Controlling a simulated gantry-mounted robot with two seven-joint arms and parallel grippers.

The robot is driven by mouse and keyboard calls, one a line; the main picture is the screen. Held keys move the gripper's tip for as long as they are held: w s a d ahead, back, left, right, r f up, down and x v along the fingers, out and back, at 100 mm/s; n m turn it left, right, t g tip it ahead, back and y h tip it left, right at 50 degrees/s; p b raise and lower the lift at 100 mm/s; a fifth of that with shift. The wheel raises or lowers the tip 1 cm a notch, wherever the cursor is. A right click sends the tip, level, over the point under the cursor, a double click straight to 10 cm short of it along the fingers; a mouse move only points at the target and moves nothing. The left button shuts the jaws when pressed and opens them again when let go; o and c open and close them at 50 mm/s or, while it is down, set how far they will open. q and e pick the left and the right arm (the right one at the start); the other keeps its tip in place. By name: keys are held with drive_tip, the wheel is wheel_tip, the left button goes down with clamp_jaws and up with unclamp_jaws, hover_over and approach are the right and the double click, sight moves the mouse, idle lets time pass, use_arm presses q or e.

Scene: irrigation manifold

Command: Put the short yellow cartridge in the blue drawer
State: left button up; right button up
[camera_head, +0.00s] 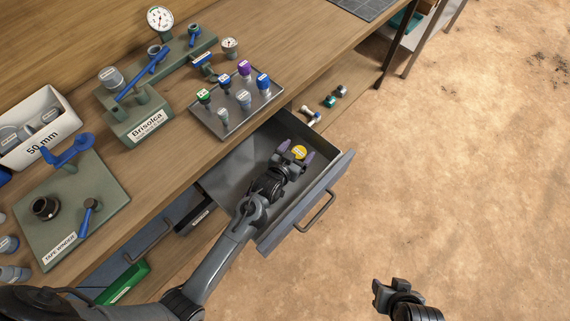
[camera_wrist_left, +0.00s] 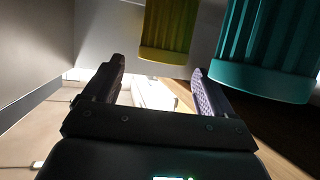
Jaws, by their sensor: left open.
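The blue drawer (camera_head: 283,225), grey-blue with a bar handle, is pulled out below the bench. My left arm reaches into it. My left gripper (camera_head: 296,153) is open, its purple-padded fingers spread apart. The round top of the yellow cartridge (camera_head: 299,152) shows between the fingertips in the head view. In the left wrist view the ribbed yellow cartridge (camera_wrist_left: 169,28) is just beyond the open fingers (camera_wrist_left: 157,95), and a ribbed teal cartridge (camera_wrist_left: 265,50) is close on the right. Whether the yellow one touches the drawer floor is hidden. My right gripper (camera_head: 393,290) is at the lower right, away from the bench.
A grey tray (camera_head: 229,131) with several capped cartridges stands on the bench above the drawer. A green manifold stand (camera_head: 137,122), a white "50 mm" bin (camera_head: 62,100) and a green tape winder board (camera_head: 110,207) are left. Small fittings (camera_head: 330,101) lie on the shelf beyond the drawer.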

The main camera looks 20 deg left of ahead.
use_arm(q)
drive_tip(key=p+v, duration=0.2)
drive_tip(key=v, duration=0.8)
drive_tip(key=shift+s, duration=0.3)
drive_tip(key=shift+a, duration=0.1)
